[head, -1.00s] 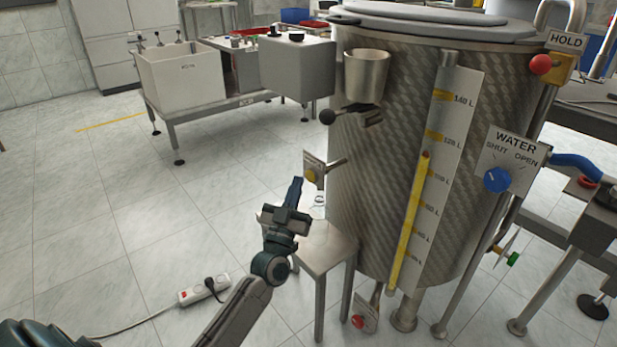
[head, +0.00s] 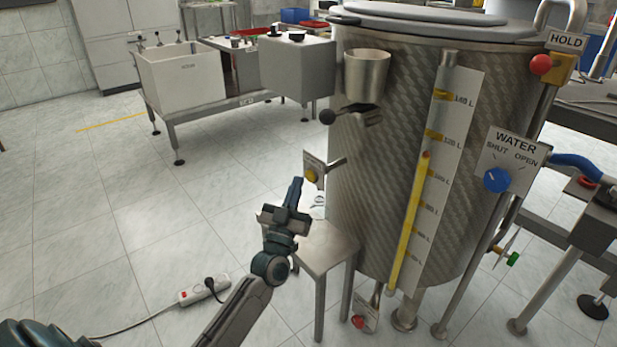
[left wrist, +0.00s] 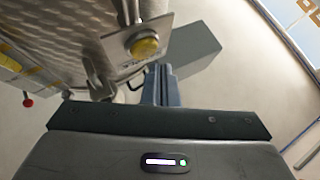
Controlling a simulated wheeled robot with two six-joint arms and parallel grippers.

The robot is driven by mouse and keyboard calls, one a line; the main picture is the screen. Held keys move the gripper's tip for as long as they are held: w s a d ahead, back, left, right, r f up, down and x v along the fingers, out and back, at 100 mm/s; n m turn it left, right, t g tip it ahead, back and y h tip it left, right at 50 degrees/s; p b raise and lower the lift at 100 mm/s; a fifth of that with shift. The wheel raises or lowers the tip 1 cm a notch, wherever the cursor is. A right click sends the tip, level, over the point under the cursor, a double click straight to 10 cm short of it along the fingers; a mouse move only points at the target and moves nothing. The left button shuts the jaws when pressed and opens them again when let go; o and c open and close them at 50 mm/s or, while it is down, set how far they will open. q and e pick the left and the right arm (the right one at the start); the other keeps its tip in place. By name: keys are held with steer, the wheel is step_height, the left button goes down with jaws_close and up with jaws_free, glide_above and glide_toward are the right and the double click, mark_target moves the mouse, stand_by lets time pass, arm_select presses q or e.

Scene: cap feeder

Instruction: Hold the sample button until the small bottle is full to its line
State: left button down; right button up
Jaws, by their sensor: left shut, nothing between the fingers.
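The yellow sample button (head: 311,175) sits on a small metal plate at the left side of the big steel tank (head: 385,215). It also shows in the left wrist view (left wrist: 145,46), just beyond my fingertips. My left gripper (head: 297,181) is shut and empty, its tips beside the button; I cannot tell whether they touch it. A small clear glass shape (head: 319,200), perhaps the small bottle, shows below the spout above the stool (head: 325,248). It is partly hidden behind my gripper, and its line and fill level cannot be made out. My right gripper is not in view.
The tank has a yellow level gauge (head: 408,225), a blue water knob (head: 497,180) and a red hold knob (head: 540,65). A red button (head: 358,321) is low down. A power strip (head: 203,291) lies on the floor.

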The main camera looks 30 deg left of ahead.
arm_select(q)
steer(key=shift+w, duration=0.1)
steer(key=shift+w+d, duration=0.2)
steer(key=shift+w, duration=0.1)
steer(key=shift+w+d, duration=0.15)
steer(key=shift+w, duration=0.25)
stand_by(7.2)
